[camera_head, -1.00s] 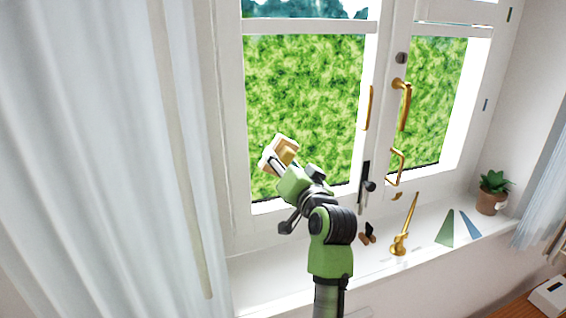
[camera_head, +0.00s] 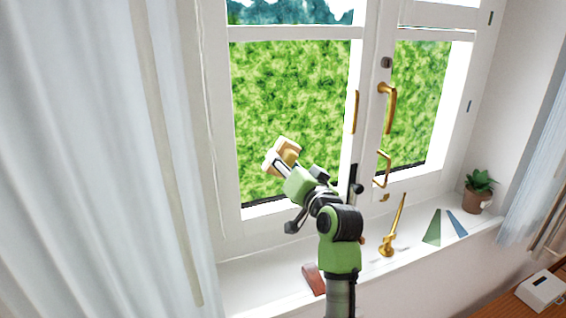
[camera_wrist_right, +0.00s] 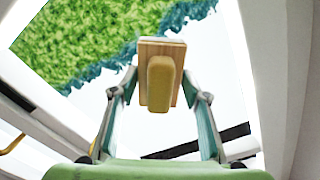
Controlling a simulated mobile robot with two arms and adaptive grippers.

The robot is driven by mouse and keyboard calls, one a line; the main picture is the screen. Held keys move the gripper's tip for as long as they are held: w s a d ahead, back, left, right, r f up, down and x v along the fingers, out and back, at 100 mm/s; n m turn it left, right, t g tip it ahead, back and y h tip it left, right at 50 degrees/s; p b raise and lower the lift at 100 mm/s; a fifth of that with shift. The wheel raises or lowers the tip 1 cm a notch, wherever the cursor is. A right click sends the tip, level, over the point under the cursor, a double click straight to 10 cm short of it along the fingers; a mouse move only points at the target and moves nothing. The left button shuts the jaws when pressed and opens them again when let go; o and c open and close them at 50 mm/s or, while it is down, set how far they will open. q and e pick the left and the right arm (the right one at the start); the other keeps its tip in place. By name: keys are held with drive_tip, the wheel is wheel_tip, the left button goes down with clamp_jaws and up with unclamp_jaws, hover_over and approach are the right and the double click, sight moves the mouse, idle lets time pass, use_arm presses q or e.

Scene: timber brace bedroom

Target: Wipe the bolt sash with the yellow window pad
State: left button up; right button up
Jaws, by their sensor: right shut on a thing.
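The yellow window pad (camera_head: 282,152) has a pale tan backing and a yellow block-like grip. My right gripper (camera_head: 287,168) is shut on it and holds it up in front of the lower left pane. In the right wrist view the pad (camera_wrist_right: 160,60) sits between the two fingers, its yellow grip (camera_wrist_right: 160,83) towards me. I cannot tell whether the pad touches the glass. The left sash (camera_head: 292,33), which appears to be the bolt sash, has a black bolt (camera_head: 356,182) at its lower right, partly behind my arm. My left gripper is not in view.
The right sash has a gold handle (camera_head: 389,107). On the sill stand a gold stay (camera_head: 388,246), green and blue flat pieces (camera_head: 433,228) and a potted plant (camera_head: 477,192). A reddish-brown object (camera_head: 313,279) lies beside my arm. A white curtain (camera_head: 90,150) hangs at left.

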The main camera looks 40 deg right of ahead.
drive_tip(key=shift+w+a+r+p, duration=0.1)
drive_tip(key=shift+w+a+p, duration=0.1)
drive_tip(key=shift+a, duration=0.45)
drive_tip(key=shift+w+a+p, duration=0.15)
drive_tip(key=shift+a+p, duration=0.05)
drive_tip(key=shift+a, duration=0.45)
drive_tip(key=shift+w+a+r+p, duration=0.1)
drive_tip(key=shift+w+a+p, duration=0.1)
drive_tip(key=shift+a, duration=0.45)
drive_tip(key=shift+s+f, duration=0.1)
drive_tip(key=shift+s, duration=0.05)
drive_tip(key=p+v, duration=0.1)
drive_tip(key=v, duration=0.4)
drive_tip(key=shift+s, duration=0.3)
drive_tip(key=v, duration=0.3)
drive_tip(key=shift+p, duration=0.3)
